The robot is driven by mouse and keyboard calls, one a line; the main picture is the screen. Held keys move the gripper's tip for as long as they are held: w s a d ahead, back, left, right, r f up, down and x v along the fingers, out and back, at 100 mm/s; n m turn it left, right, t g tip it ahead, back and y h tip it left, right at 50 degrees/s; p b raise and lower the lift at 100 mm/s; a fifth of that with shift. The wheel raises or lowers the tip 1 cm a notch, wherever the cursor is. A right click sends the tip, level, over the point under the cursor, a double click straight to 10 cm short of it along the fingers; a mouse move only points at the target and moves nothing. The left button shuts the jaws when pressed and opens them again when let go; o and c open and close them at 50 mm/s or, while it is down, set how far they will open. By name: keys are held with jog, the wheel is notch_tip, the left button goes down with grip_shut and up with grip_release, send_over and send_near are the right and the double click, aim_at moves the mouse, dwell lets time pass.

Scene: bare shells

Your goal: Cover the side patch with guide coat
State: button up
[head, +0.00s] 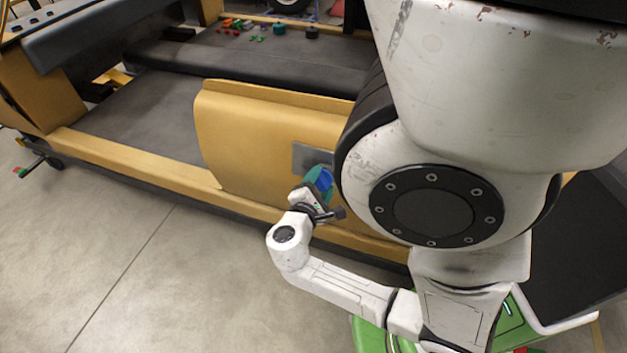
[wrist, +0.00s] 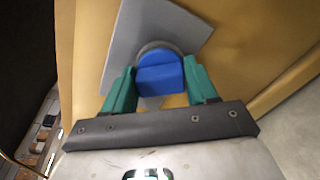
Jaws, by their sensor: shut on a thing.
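The side patch (head: 306,155) is a flat grey rectangle on the outer face of a yellow panel (head: 240,135). In the wrist view the patch (wrist: 140,28) looks evenly grey and tilted, and its lower part is hidden. My gripper (head: 316,188) has teal fingers and is shut on a blue applicator (wrist: 160,78) with a rounded grey pad at its far side. The applicator (head: 323,180) is in front of the lower part of the patch. I cannot tell whether the pad touches it.
The yellow panel stands on the sill of a bare vehicle shell (head: 130,150). Small red and green pieces (head: 240,24) and dark round items (head: 311,32) lie on the shell's far deck. Grey floor (head: 120,250) is open at left.

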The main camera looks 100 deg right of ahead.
jog(key=s+a+p, duration=0.1)
jog(key=s+a, duration=0.2)
jog(key=s, duration=0.3)
jog(key=shift+a+p, duration=0.2)
jog(key=shift+p, duration=0.2)
dwell(0.3)
jog(key=shift+w, duration=0.1)
jog(key=shift+w+d+b, duration=0.15)
jog(key=shift+w+d, duration=1.25)
jog(key=shift+w, duration=1)
jog(key=shift+w+d+b, duration=0.15)
jog(key=shift+w+d, duration=1.2)
jog(key=shift+w, duration=1)
jog(key=shift+w+d+b, duration=0.15)
jog(key=shift+w+d, duration=1.25)
jog(key=shift+w, duration=1)
jog(key=s+a+r+p, duration=0.1)
jog(key=s+a, duration=0.3)
jog(key=s, duration=0.3)
jog(key=s+a+r+p, duration=0.1)
jog(key=s+a+r, duration=0.1)
jog(key=s, duration=0.5)
jog(key=shift+s+a, duration=0.35)
jog(key=shift+a, duration=0.55)
